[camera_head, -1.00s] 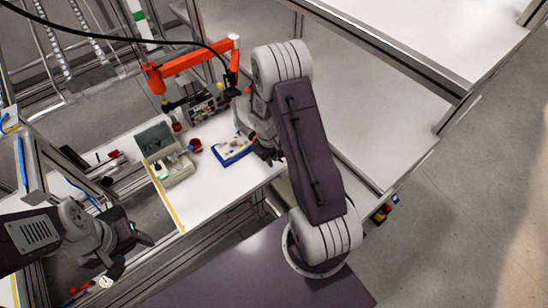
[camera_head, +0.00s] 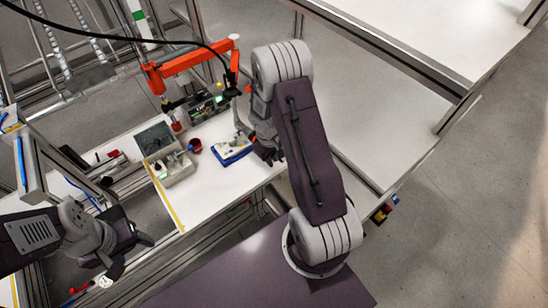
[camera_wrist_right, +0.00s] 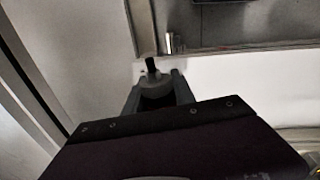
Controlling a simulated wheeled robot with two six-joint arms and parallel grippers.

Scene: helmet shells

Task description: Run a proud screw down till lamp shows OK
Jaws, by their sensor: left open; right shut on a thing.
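My right gripper (camera_head: 266,151) hangs below its forearm, just right of a blue tray (camera_head: 234,159) with a pale part (camera_head: 231,149) in it. In the right wrist view its fingers (camera_wrist_right: 153,89) are shut on a grey round-bodied tool (camera_wrist_right: 152,79) with a black tip. Any screw is too small to make out. A small dark box (camera_head: 205,108) behind the tray shows a green light (camera_head: 219,99), perhaps the lamp; its wording is unreadable. My left gripper (camera_head: 132,252) is open and empty at the lower left, away from the bench top.
An orange jointed arm (camera_head: 180,66) reaches over the bench (camera_head: 205,195) with a dark end piece. The bench front is clear.

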